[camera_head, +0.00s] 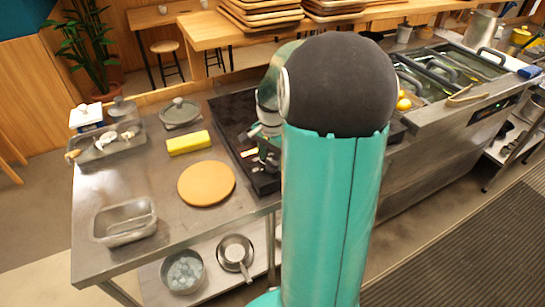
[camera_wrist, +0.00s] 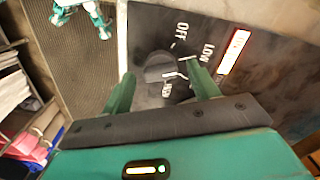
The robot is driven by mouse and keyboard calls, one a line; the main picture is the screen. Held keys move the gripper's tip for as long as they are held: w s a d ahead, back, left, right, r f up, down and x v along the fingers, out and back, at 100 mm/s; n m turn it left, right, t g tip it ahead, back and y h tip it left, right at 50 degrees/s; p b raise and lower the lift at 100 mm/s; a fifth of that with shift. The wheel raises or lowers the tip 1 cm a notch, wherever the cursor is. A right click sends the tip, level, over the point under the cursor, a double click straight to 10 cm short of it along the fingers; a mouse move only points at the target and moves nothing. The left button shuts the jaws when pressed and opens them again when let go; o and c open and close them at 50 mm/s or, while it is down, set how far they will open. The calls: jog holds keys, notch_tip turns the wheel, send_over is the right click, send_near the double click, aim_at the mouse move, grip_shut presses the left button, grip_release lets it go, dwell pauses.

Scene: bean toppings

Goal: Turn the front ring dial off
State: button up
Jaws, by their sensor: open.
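A dark round dial (camera_wrist: 157,68) sits on a black panel (camera_wrist: 265,85) in the wrist view. White OFF and LOW marks stand above and right of it, with another mark below that is hard to read. A pale line shows beside the dial, but I cannot tell its exact setting. My gripper (camera_wrist: 161,75) is open, with one green finger on each side of the dial. I cannot tell whether the fingers touch it. In the head view my arm hides the dial, and my gripper (camera_head: 264,150) shows partly over the black cooktop (camera_head: 232,112).
A steel counter (camera_head: 160,225) holds a round tan board (camera_head: 206,183), a yellow block (camera_head: 188,143), a metal pan (camera_head: 125,222) and a lidded pot (camera_head: 180,113). Pots stand on the lower shelf. A red-edged white label (camera_wrist: 235,52) is on the panel.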

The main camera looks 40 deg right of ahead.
jog(key=c, duration=1)
jog(key=shift+n, duration=0.4)
jog(key=n, duration=0.4)
jog(key=shift+n, duration=2.1)
jog(key=o, duration=1)
